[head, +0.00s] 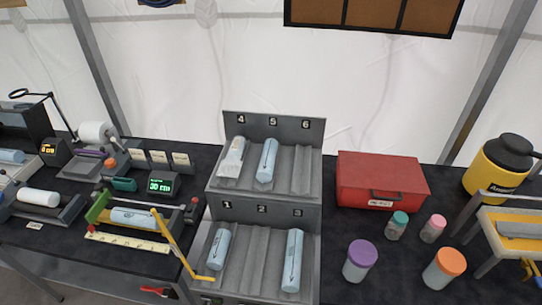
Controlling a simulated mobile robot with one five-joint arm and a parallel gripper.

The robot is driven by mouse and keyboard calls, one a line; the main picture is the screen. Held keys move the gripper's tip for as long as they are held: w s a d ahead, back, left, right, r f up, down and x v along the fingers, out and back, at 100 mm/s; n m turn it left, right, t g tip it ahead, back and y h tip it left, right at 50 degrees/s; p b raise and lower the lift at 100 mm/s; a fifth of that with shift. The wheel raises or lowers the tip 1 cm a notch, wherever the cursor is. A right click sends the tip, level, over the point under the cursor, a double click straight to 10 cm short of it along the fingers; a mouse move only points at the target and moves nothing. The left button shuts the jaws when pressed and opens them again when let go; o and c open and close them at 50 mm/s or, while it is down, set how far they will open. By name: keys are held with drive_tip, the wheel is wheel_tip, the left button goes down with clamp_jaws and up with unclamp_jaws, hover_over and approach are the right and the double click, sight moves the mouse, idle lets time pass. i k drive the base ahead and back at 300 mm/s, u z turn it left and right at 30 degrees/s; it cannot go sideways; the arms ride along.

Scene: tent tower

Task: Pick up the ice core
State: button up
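Several ice cores are in view, and I cannot tell which one the task means. The grey two-tier rack (214,198) has slots numbered 1 to 6. A pale blue core lies in slot 1 (219,248) and a longer one in slot 3 (292,260). On the upper tier, a whiter core lies in slot 4 (232,158) and a blue core in slot 5 (267,160). Slots 2 and 6 look empty. Another blue core (135,216) lies in a cradle behind a yellow ruler (128,242). My gripper is not in view.
A thin yellow arm (180,247) slants beside the rack's left side. A red box (381,181), capped jars (359,260) and a yellow container (499,165) stand to the right. A white cylinder (39,198) and a green display (160,186) are left. Black tabletop shows between items.

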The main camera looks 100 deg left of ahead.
sight(265, 168)
drive_tip(key=u, duration=5.1)
drive_tip(key=i, duration=1.65)
drive_tip(key=z, duration=0.05)
